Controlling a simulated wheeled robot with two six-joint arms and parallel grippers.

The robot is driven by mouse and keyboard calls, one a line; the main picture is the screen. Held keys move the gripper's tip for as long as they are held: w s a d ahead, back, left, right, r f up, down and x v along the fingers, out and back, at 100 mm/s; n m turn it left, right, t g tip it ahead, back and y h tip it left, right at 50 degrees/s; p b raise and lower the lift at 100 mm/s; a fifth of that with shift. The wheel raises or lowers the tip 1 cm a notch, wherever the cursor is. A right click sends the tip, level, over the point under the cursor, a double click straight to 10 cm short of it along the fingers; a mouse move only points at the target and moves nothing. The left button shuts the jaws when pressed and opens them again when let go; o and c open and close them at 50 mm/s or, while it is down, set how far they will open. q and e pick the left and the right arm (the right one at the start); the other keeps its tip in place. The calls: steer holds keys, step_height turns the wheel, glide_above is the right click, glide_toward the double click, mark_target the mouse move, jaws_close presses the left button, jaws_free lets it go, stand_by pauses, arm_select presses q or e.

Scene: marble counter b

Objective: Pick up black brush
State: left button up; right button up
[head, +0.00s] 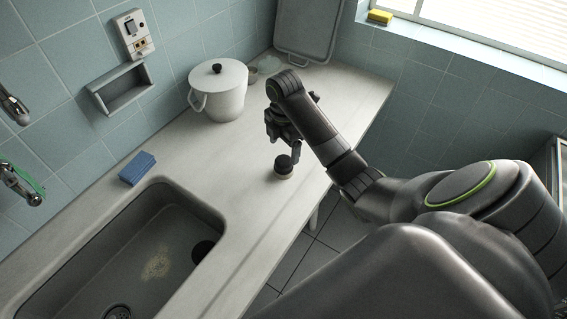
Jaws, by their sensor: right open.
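The black brush (285,167), a small round thing with a dark knob-like top and a pale base, stands upright on the counter near its front edge. My right gripper (288,143) is open just above it. A finger reaches down close beside the brush's top; I cannot tell whether it touches. The wrist hides part of the jaws. My left gripper is not in view.
A white lidded pot (220,92) stands behind and left of my right gripper. A blue sponge (137,167) lies beside the sunken sink (130,262) at the left. The counter (185,155) between them is clear.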

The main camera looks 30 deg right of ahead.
mark_target(284, 159)
steer(key=shift+f+b, duration=1.8)
steer(key=shift+f, duration=0.35)
step_height(284, 159, down, 3)
steer(key=shift+w+r+b, duration=0.15)
steer(key=shift+r+b, duration=0.05)
steer(key=shift+b, duration=0.7)
steer(key=shift+f, duration=0.55)
steer(key=c, duration=1.1)
steer(key=shift+r, duration=0.2)
steer(key=shift+r, duration=0.3)
step_height(284, 159, up, 9)
steer(key=p, duration=0.8)
steer(key=shift+r, duration=0.1)
